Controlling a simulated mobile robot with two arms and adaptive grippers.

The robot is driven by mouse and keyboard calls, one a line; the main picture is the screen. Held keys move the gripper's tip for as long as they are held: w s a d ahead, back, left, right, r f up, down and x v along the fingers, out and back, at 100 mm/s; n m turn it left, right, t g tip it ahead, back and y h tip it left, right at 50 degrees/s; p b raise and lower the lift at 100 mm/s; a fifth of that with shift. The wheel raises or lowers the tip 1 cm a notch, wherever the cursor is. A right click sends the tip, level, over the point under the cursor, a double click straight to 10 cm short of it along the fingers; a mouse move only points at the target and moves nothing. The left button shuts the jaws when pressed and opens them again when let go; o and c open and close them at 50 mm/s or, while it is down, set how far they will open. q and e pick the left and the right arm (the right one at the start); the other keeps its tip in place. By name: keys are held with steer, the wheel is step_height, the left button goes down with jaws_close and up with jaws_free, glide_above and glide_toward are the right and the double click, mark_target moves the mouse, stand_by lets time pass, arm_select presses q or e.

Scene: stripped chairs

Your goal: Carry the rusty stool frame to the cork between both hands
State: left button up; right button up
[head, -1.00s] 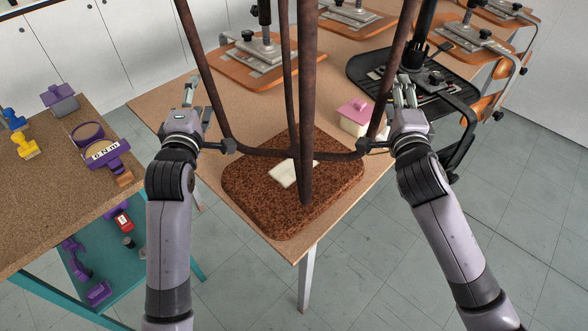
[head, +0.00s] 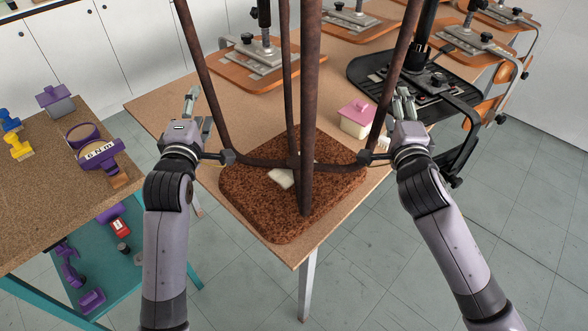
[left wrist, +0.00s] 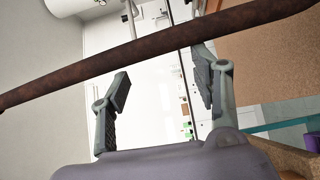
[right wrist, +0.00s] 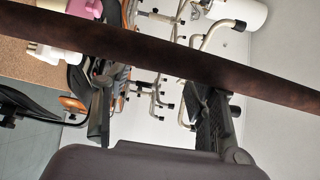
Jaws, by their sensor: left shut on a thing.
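The rusty stool frame (head: 307,110) is upright over the dark brown speckled cork pad (head: 255,215). Its middle leg ends over the pad; I cannot tell if it touches. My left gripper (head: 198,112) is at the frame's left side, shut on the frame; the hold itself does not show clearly. In the left wrist view a rusty bar (left wrist: 150,50) crosses in front of the fingers (left wrist: 162,85). My right gripper (head: 402,98) is beside the right leg. Its fingers (right wrist: 155,105) stand apart, with a rusty bar (right wrist: 150,48) crossing before them and nothing seen between them.
The pad lies at the near corner of a tan table (head: 150,105). A bench (head: 40,200) with purple tools is at left. Grey floor is open at right.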

arm_select(q)
steer(key=shift+s+a+r, duration=0.15)
steer(key=shift+a+r, duration=0.2)
steer(key=shift+a, duration=0.15)
steer(key=o, duration=0.5)
steer(key=shift+a+f, duration=0.15)
steer(key=shift+a, duration=0.05)
arm_select(e)
steer(key=shift+s+d+r, duration=0.1)
steer(key=shift+d, duration=0.75)
steer(key=o, duration=0.5)
arm_select(q)
steer(key=s, duration=1.2)
arm_select(e)
steer(key=s, duration=1.2)
